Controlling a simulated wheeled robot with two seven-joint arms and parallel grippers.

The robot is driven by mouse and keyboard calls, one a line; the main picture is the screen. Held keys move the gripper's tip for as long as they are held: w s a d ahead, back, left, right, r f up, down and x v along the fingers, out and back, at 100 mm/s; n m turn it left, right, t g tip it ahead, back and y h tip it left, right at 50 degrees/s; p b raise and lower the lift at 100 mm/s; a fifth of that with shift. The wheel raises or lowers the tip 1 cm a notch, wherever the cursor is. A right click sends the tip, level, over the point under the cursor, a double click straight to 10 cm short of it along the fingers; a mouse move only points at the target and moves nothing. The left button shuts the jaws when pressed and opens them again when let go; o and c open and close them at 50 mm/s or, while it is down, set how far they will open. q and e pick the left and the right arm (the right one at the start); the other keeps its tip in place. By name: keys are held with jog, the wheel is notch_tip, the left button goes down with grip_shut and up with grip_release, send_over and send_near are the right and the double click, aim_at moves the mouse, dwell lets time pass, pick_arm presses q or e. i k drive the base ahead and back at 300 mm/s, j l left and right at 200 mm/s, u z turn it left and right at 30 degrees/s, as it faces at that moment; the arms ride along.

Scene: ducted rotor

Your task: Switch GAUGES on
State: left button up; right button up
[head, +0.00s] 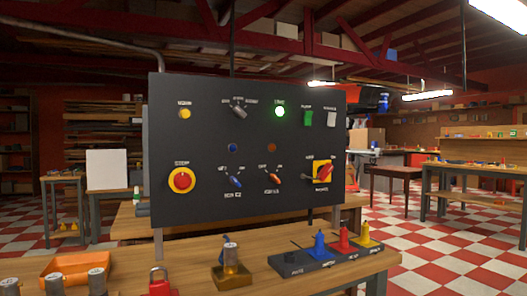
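At the top right are a green rocker switch (308,118) and a white rocker switch (331,119), left of which a green lamp (280,112) is lit. A grey selector knob (238,111) sits at top centre. Lower down are a blue knob (235,181), an orange knob (274,178) and a red rotary switch on a yellow plate (323,172). Neither of my grippers is in view.
A red stop button (182,180) and a yellow button (185,114) are at the panel's left. On the bench in front stand a dark block with coloured pieces (325,256), a brass-coloured cylinder (231,260), a red padlock-like object (161,283) and an orange tray (80,266).

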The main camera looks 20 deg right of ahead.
aim_at(332, 116)
jog(key=z, duration=1.3)
